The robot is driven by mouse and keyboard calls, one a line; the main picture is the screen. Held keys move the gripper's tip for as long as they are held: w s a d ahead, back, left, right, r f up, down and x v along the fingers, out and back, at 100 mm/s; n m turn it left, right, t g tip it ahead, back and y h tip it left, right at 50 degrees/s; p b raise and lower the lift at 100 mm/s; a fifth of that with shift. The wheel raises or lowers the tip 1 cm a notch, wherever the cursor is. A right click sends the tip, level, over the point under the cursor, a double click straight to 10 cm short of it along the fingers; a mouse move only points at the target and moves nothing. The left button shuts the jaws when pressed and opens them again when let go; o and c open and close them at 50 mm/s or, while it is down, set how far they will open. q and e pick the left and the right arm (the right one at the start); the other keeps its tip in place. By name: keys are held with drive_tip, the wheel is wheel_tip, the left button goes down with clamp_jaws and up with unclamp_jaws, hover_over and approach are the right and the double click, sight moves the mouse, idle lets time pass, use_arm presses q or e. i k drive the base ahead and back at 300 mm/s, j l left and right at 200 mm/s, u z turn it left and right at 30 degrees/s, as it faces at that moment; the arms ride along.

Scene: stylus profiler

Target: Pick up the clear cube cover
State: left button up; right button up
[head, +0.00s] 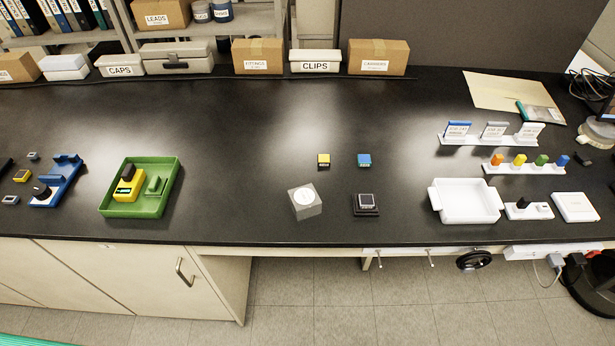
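A grey, see-through-looking cube with a white round disc on its top face (305,203) stands near the front edge of the black bench, about the middle of the picture. It is the best match for the clear cube cover. Whether anything is inside it cannot be made out. Just right of it, apart from it, a small device with a grey square top sits on a dark base (366,204). Neither of my grippers is in view.
A green tray (152,210) is to the left, a white tray (462,217) to the right. Boxes line the back. The black bench (245,170) is clear between the green tray and the cube.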

sight(305, 201)
drive_tip(key=k+j+z, duration=0.1)
drive_tip(key=j+z, duration=0.25)
drive_tip(key=k+j+z, duration=0.15)
drive_tip(key=j+z, duration=0.2)
drive_tip(key=k+j+z, duration=0.15)
drive_tip(key=j+z, duration=0.2)
